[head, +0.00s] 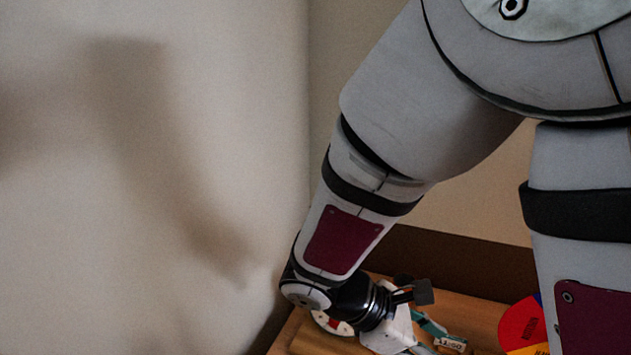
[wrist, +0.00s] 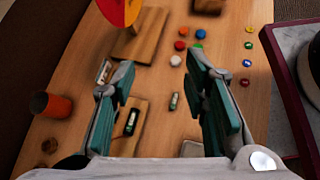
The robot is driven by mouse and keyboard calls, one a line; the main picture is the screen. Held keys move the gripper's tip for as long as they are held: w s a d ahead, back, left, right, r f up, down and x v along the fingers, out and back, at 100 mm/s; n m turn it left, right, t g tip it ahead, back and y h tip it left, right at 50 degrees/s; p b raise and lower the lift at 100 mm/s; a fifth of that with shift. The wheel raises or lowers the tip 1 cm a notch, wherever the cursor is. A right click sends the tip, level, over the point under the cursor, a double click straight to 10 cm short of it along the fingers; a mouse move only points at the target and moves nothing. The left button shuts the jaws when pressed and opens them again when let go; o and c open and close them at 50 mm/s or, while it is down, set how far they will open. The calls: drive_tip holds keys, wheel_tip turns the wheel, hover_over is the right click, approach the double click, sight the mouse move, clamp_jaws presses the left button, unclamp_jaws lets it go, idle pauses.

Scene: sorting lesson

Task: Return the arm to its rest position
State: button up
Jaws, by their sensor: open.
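My arm runs down from the upper right of the head view to the wooden table. My gripper (head: 428,308) is low over the table at the bottom of that view, partly hidden by its own wrist. In the wrist view my gripper (wrist: 160,68) has its two teal-padded fingers spread wide, with nothing held between them. A small dark-green cylinder (wrist: 174,101) lies on the table between the fingers in the picture. Another one (wrist: 131,122) lies on a wooden block beside the left finger.
The wooden table (head: 478,312) meets walls at the left and back. A red and yellow disc (head: 521,325) stands on it.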

drive_tip(key=s+d+r+m+t+y, duration=0.1)
drive_tip(key=s+r+m+t+y, duration=0.3)
drive_tip(key=s+r+m+y, duration=0.6)
drive_tip(key=shift+s+r+m+p, duration=0.3)
drive_tip(key=shift+s+r+m, duration=0.3)
drive_tip(key=shift+r+m, duration=1.7)
drive_tip(key=shift+d+f+m, duration=0.1)
drive_tip(key=shift+f+m, duration=0.6)
